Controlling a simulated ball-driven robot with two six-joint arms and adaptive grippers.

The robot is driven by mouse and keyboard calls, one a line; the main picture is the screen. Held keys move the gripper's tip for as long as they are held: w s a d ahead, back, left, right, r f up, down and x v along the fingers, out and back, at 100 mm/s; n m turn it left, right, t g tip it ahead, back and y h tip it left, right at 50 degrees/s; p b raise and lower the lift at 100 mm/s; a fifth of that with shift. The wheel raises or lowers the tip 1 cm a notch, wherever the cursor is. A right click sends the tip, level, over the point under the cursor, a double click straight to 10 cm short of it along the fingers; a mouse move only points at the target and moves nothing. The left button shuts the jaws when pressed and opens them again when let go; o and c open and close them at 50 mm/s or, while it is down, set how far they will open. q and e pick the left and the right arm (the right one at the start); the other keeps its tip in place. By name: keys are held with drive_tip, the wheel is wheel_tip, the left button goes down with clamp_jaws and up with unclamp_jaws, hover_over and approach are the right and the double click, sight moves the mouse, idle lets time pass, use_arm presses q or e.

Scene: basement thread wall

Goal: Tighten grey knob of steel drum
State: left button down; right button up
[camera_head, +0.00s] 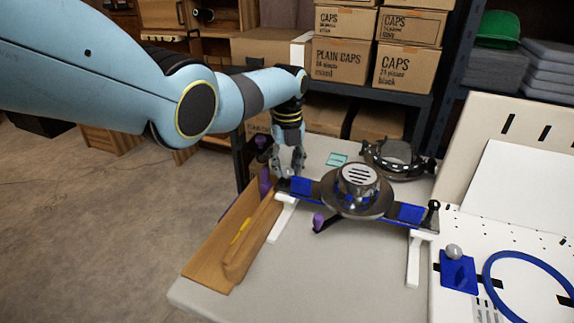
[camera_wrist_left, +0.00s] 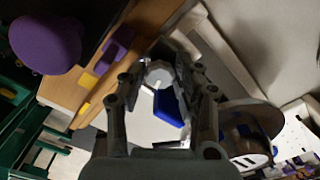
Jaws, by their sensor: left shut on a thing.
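The steel drum (camera_head: 357,203), a round metal part with a slotted cap (camera_head: 358,176), sits on a dark bar with blue pads (camera_head: 410,213) and white legs. My left gripper (camera_head: 289,168) points down at the bar's left end, beside a blue pad (camera_head: 300,186). In the left wrist view my left gripper (camera_wrist_left: 160,80) is shut on a pale grey faceted knob (camera_wrist_left: 159,74), with a finger on each side. The gripper mostly hides this knob in the head view. The drum's edge also shows in the wrist view (camera_wrist_left: 245,115). My right gripper is not in view.
A wooden tray (camera_head: 208,262) lies along the table's left edge, with purple knobs (camera_head: 264,181) nearby. A dark ring clamp (camera_head: 392,158) stands behind the drum. At right, a white board holds a blue hoop (camera_head: 528,288) and a grey ball (camera_head: 453,251). The front table is clear.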

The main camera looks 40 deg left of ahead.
sight(288, 169)
use_arm(q)
drive_tip(key=shift+w+m, duration=0.1)
drive_tip(key=shift+m, duration=1.8)
drive_tip(key=c, duration=1)
unclamp_jaws()
drive_tip(key=shift+o, duration=0.2)
wheel_tip(288, 169, up, 12)
